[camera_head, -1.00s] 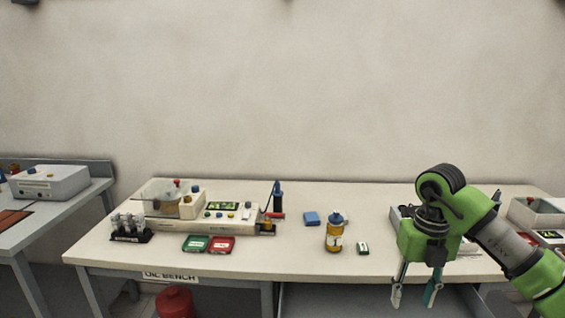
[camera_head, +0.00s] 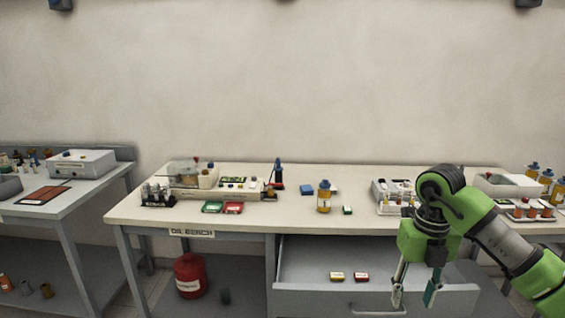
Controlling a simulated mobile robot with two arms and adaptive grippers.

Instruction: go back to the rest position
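My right gripper (camera_head: 416,296) hangs pointing down in front of the right part of the oil bench (camera_head: 140,213), over the open drawer (camera_head: 300,298). Its two fingers are apart and nothing shows between them. My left gripper is not in the head view. An amber bottle with a blue cap (camera_head: 324,198) stands upright on the bench, left of my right gripper. A small yellow box (camera_head: 337,277) and a small red box (camera_head: 361,277) lie in the drawer.
A tester unit (camera_head: 222,189), a green tray (camera_head: 212,207) and a red tray (camera_head: 233,208) sit on the bench's left half. A side table (camera_head: 95,196) stands at left. A red canister (camera_head: 189,276) stands below the bench. A tube rack (camera_head: 392,192) is behind my arm.

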